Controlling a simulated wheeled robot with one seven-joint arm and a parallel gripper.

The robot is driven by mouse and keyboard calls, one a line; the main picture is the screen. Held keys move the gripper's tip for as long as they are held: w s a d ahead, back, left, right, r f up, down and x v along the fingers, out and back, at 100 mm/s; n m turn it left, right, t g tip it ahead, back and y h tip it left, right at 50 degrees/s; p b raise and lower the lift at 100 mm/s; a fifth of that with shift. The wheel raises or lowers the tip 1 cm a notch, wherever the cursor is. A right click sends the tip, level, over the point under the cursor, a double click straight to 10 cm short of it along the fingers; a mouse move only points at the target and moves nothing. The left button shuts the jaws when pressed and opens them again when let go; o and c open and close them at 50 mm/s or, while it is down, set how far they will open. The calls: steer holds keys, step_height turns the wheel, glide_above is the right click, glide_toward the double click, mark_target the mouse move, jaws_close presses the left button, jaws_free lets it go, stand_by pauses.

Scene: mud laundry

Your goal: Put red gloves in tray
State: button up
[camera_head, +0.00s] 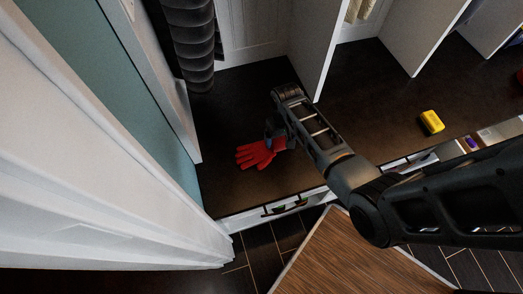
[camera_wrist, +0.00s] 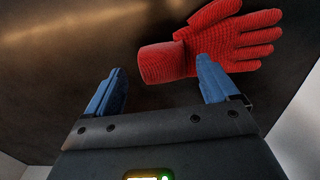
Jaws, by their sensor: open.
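A red knitted glove (camera_head: 256,155) lies flat on the dark brown bench top, with its fingers to the left and its cuff by my gripper. In the wrist view the red glove (camera_wrist: 228,38) has its cuff at the left and its fingers at the upper right. My gripper (camera_wrist: 160,66) has its two blue fingers spread apart, and the cuff shows ahead of and between the fingertips. The right finger overlaps the glove in the picture; contact cannot be told. In the head view my gripper (camera_head: 275,136) is partly hidden by my arm. No tray is clearly identifiable.
A yellow object (camera_head: 432,122) sits on the bench to the right. An open compartment (camera_head: 492,134) with small items is at the right, partly behind my arm. A red item (camera_head: 519,76) is cut by the right edge. White dividers (camera_head: 313,50) stand behind; a white wall is left.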

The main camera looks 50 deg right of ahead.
step_height(320, 180, down, 2)
steer(key=shift+f, duration=0.1)
steer(key=c, duration=1.6)
steer(key=shift+r, duration=0.2)
